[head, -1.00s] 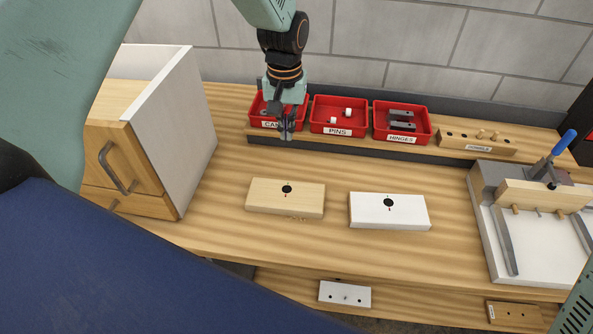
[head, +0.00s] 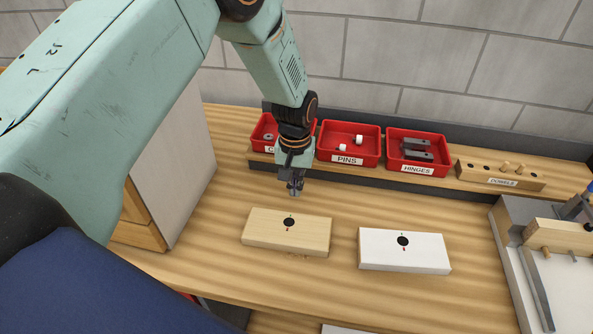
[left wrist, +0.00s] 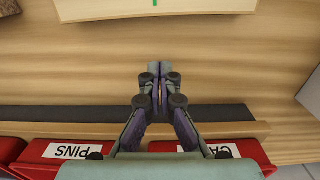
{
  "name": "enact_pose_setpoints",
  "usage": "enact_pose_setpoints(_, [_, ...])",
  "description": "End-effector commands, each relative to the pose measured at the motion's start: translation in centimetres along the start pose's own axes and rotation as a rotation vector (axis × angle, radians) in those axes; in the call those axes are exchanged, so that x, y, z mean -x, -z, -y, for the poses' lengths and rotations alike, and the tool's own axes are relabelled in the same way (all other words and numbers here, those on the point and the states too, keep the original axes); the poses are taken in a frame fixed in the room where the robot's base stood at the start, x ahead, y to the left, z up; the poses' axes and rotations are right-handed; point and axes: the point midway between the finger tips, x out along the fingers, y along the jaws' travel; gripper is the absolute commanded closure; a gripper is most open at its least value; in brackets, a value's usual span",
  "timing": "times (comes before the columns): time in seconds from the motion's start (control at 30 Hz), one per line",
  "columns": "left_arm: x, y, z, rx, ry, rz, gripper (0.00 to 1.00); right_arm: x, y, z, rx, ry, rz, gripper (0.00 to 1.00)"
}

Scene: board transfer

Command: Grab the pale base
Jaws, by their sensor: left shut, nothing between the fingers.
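A pale wooden board (head: 287,237) with a black round spot lies flat on the bench in the head view. A white board (head: 403,254) with a similar spot lies to its right, apart from it. My left gripper (head: 294,190) is shut and empty, pointing down above the bench between the red bins and the wooden board. It touches neither board. In the left wrist view the shut fingers (left wrist: 160,72) show over bare bench, and an edge of the wooden board (left wrist: 155,11) shows at the top. My right gripper is out of view.
Red bins of pins (head: 347,146) and hinges (head: 417,153) stand on a raised shelf behind, with a third bin (head: 262,132) partly behind my arm. A dowel block (head: 500,175) and a clamp fixture (head: 560,270) are at the right. A cabinet (head: 180,165) stands left.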

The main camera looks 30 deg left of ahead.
Motion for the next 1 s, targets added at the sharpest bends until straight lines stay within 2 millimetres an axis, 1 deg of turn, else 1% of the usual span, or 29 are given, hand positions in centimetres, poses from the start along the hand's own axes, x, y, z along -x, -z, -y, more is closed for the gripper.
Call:
enact_pose_setpoints(0.03, [-1.1,-0.1,0.0,-0.001,0.001,0.004,1.0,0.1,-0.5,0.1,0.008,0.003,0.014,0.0])
enact_pose_setpoints(0.1, [-2.4,0.0,-0.1,0.0,0.001,0.003,1.0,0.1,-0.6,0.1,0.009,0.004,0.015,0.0])
enact_pose_setpoints(0.3, [-2.0,-2.3,-0.1,-0.001,0.001,0.002,1.0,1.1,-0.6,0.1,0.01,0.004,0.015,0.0])
enact_pose_setpoints(0.43, [-2.1,-3.2,-0.1,0.0,0.0,0.001,1.0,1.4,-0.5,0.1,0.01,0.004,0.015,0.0])
enact_pose_setpoints(0.6, [-2.2,-3.6,-0.1,0.0,0.0,-0.001,1.0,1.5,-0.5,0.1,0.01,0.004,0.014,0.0])
enact_pose_setpoints(0.9, [-2.2,-3.7,-0.1,0.0,0.0,0.0,1.0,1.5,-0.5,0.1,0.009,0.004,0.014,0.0])
enact_pose_setpoints(1.0, [-2.1,-4.4,-0.2,-0.001,0.001,0.003,1.0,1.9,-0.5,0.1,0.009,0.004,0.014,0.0])
